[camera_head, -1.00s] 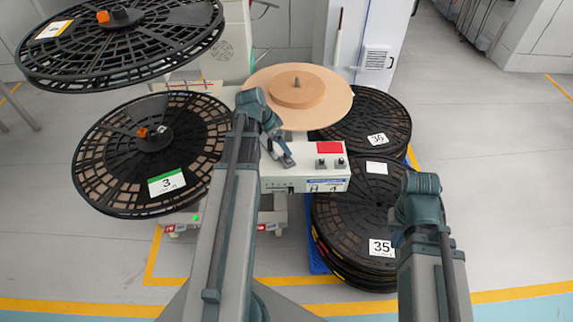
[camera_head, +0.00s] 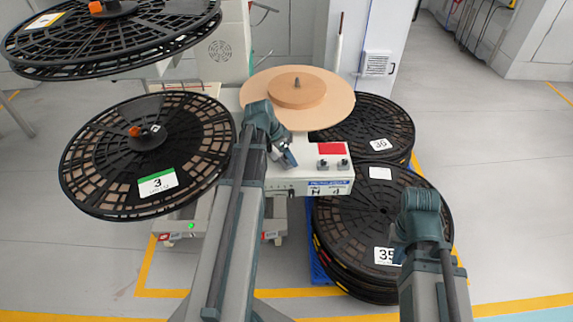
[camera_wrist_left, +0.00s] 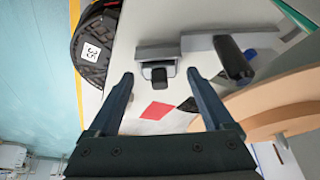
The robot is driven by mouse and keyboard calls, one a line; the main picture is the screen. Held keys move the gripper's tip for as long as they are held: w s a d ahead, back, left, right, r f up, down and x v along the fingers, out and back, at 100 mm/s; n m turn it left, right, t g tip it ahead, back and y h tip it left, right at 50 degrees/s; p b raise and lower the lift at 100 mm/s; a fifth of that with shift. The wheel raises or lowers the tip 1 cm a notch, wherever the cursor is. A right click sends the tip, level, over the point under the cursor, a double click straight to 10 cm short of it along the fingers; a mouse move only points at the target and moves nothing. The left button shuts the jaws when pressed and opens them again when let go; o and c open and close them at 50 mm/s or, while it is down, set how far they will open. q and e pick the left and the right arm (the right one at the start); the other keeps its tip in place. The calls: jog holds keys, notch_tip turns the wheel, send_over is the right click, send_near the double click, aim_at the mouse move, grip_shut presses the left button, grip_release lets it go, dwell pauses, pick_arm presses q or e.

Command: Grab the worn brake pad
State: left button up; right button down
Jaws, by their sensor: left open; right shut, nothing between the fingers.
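My left gripper (camera_wrist_left: 160,76) is open, its two dark fingers spread in the left wrist view. In line with the gap between them is a grey block with a small dark piece (camera_wrist_left: 159,76) on the white machine; this may be the worn brake pad, but I cannot be sure. The fingers do not visibly touch it. In the head view my left arm reaches over the white machine box (camera_head: 310,184). My right gripper (camera_head: 399,254) is small and partly hidden by its own wrist, over the stacked black reels; it is shut and empty.
A tan disc (camera_head: 335,98) with a raised hub stands behind the box. Black reels (camera_head: 75,165) hang at left. Reel stacks (camera_head: 410,195) stand at right. A dark cylindrical knob (camera_wrist_left: 233,58) is beside the grey block. Grey floor at far right is clear.

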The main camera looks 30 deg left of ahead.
pick_arm(q)
grip_shut()
dwell(0.4)
jog(key=shift+r, duration=0.1)
pick_arm(e)
jog(key=shift+r, duration=0.1)
